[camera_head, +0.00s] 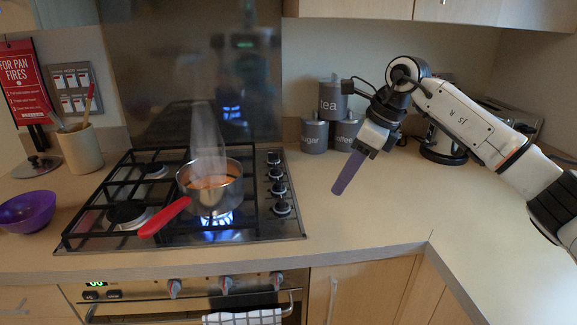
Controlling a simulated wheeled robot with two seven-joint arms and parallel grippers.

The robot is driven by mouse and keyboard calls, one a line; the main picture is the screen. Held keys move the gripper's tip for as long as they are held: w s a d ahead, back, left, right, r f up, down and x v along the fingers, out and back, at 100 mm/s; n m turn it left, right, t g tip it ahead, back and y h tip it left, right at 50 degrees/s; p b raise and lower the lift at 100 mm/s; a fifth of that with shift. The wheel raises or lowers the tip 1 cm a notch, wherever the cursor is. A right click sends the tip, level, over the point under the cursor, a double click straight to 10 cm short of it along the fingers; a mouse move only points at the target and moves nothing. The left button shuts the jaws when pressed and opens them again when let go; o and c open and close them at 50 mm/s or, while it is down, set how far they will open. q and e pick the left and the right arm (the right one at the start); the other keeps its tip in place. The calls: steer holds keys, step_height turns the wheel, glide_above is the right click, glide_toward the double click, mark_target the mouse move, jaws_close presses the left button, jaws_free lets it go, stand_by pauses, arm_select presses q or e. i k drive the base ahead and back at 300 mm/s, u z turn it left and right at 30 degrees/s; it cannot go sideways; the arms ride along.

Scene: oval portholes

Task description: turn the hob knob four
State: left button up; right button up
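The hob (300,228) has several black-and-silver knobs in a column along its right edge. The front knob (282,208) is nearest me; another knob (279,189) sits just behind it, and others run to the back knob (273,158). No numbers are readable, so I cannot tell which is four. My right gripper (337,190) is above the counter, right of the knobs and apart from them. Its purple fingers point down and left and show as one bar, with nothing seen held. My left gripper is not in view.
A steaming pan (213,201) with a red handle (165,217) stands over a blue flame. Grey canisters (315,135) stand at the back. A purple bowl (28,212) and a utensil pot (80,150) are left.

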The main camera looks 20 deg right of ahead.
mark_target(273, 157)
steer(key=u, duration=0.25)
steer(key=k, duration=0.35)
steer(key=z, duration=1.1)
steer(key=i, duration=0.85)
steer(key=u, duration=0.75)
steer(key=i, duration=0.6)
steer(key=u, duration=0.5)
